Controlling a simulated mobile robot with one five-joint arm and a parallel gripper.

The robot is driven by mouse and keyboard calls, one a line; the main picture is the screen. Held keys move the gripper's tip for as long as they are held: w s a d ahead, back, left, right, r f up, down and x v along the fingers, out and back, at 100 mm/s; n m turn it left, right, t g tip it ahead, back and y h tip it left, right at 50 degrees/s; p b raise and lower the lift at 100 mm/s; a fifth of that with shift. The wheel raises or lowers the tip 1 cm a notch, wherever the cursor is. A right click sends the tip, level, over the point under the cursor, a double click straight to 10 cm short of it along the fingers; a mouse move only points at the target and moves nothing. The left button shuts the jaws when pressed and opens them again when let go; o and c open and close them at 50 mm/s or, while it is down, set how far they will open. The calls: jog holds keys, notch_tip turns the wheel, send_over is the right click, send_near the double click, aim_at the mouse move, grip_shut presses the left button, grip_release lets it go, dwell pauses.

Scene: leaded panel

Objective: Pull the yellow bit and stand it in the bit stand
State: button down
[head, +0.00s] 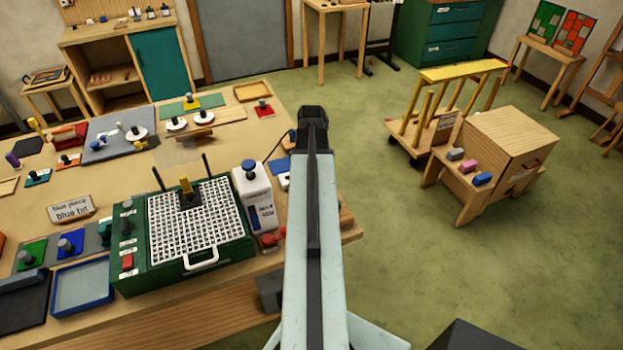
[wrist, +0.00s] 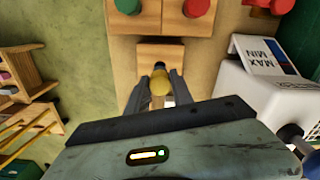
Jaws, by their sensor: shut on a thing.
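In the wrist view my gripper (wrist: 160,76) is shut on the yellow bit (wrist: 160,86), whose rounded yellow top shows between the two dark fingers. A small dark round part shows just beyond it, between the fingertips. A bare wooden block (wrist: 160,52) lies just past the fingertips; I cannot tell whether the bit touches it. Two more wooden blocks with a green knob (wrist: 127,5) and a red knob (wrist: 196,7) are beyond; I cannot tell for sure which is the bit stand. In the head view my arm hides the gripper's jaws and the bit.
A white tank (wrist: 262,100) marked MAX and MIN stands close right of my gripper. In the head view a green grinder (head: 165,272) with a white grid carries a yellow-topped black piece (head: 187,189).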

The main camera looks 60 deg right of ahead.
jog(key=shift+f+b, duration=1.65)
jog(key=shift+f, duration=0.05)
jog(key=c, duration=1)
grip_release()
jog(key=shift+r, duration=0.1)
jog(key=shift+c, duration=0.2)
notch_tip(320, 180, up, 8)
jog(key=p, duration=0.8)
